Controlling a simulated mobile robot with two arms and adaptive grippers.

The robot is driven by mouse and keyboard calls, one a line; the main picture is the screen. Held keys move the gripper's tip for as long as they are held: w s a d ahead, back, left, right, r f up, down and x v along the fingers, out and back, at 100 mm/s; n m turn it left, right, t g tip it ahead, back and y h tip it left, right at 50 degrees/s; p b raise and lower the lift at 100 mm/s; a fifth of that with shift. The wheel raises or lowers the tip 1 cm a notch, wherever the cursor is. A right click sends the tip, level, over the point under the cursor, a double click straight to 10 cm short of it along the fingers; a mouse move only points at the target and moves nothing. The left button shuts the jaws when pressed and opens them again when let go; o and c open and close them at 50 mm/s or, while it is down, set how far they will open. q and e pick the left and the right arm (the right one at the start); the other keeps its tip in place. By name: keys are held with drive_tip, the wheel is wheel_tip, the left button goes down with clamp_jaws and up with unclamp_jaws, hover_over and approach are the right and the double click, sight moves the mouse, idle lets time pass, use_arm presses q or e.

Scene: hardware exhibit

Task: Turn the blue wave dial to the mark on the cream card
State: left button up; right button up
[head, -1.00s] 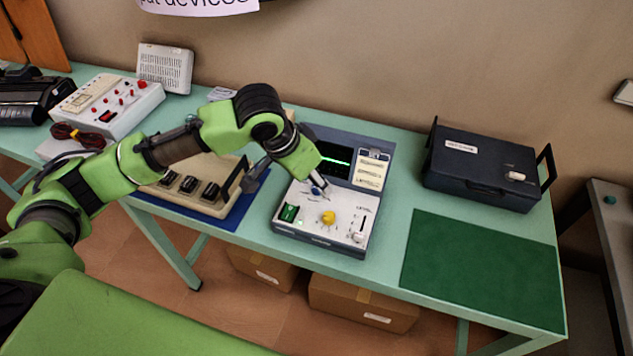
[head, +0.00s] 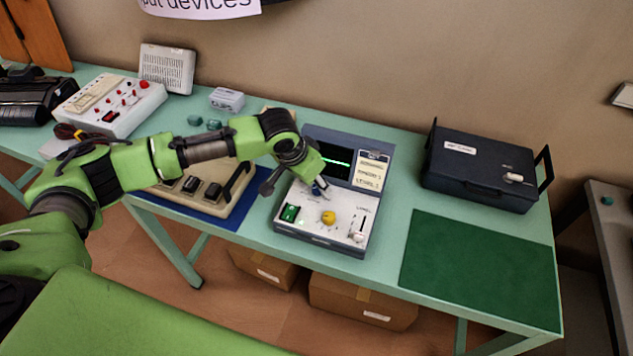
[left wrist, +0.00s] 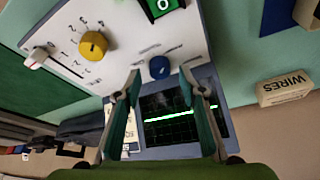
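The grey-and-white console (head: 330,240) stands on the mint table, with a dark screen (head: 335,163) showing a green trace. The cream card (head: 371,171) is to the right of the screen; its small print is unreadable. The blue wave dial (left wrist: 159,67) is on the white panel, below the screen; in the head view my gripper partly hides it. My left gripper (head: 320,188) is over the dial. In the left wrist view its two fingers (left wrist: 157,88) are apart with nothing between them, and the dial lies just beyond the tips. My right gripper is not in view.
A yellow knob (head: 328,217), a green switch (head: 289,212) and a slider (head: 358,236) share the panel. A beige device (head: 215,200) on a blue mat is to the left. A dark case (head: 480,170) and a bare green mat (head: 485,265) are to the right.

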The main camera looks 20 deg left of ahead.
use_arm(q)
drive_tip(key=shift+x, duration=0.85)
clamp_jaws()
drive_tip(key=shift+s+d+r+n+p, duration=0.15)
drive_tip(key=shift+n+p, duration=0.25)
drive_tip(key=shift+p, duration=0.45)
drive_tip(key=n+y+p, duration=0.1)
drive_tip(key=n+p, duration=0.2)
drive_tip(key=p, duration=0.1)
drive_tip(key=shift+r+n+y+p, duration=0.1)
drive_tip(key=shift+n+y+p, duration=0.3)
drive_tip(key=n+y+p, duration=0.1)
drive_tip(key=n+p, duration=0.1)
drive_tip(key=shift+d+n, duration=0.1)
drive_tip(key=shift+n, duration=0.3)
drive_tip(key=shift+n+y+p, duration=0.3)
drive_tip(key=shift+n+p, duration=0.3)
drive_tip(key=shift+n, duration=0.1)
drive_tip(key=shift+f, duration=0.2)
